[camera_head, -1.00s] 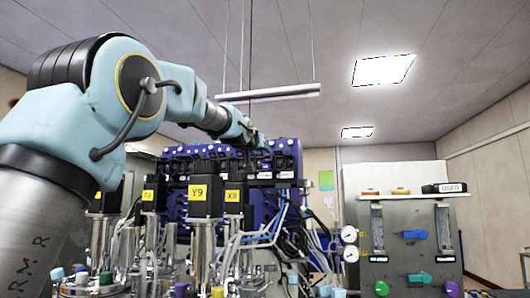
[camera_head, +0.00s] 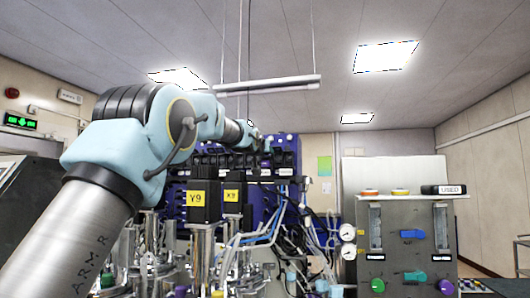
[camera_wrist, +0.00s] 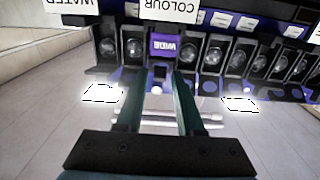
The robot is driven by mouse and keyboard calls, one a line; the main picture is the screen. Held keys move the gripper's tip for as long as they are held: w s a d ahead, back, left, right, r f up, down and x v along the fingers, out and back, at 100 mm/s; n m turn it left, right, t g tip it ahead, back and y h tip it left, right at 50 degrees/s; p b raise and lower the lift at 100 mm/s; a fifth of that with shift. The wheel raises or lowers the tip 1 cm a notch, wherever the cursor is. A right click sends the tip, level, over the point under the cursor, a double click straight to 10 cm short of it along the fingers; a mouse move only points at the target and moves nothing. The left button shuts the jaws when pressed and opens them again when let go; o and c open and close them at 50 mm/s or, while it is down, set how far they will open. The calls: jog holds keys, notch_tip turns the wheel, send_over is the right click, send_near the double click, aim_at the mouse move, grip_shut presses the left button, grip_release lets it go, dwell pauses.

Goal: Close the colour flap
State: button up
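The COLOUR label (camera_wrist: 168,10) shows upside down at the top of the wrist view. Just below it is a purple part marked WIDE (camera_wrist: 165,46), with dark pump heads on both sides. I cannot tell for sure whether this part is the colour flap or how far it stands open. My gripper (camera_wrist: 158,80) has two dark green fingers apart with nothing seen between them; their tips are close to the purple part, and contact is unclear. In the head view my gripper (camera_head: 266,143) is small, at the upper part of the blue pump unit (camera_head: 285,153).
Black motor boxes, one labelled Y9 (camera_head: 196,198), stand in front of the blue unit above steel vessels. Loose tubes (camera_head: 265,235) hang to their right. A grey gas panel (camera_head: 410,240) with knobs stands at the right. Another label, WATER (camera_wrist: 75,5), is beside COLOUR.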

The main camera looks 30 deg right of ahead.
grip_shut()
dwell(0.3)
jog(key=shift+f+b, duration=0.35)
jog(key=shift+b, duration=0.6)
jog(key=t+h+b, duration=0.1)
jog(key=b, duration=0.1)
jog(key=shift+f+b, duration=0.1)
jog(key=shift+b, duration=0.25)
jog(key=shift+r, duration=0.2)
jog(key=shift+o, duration=1.4)
grip_release()
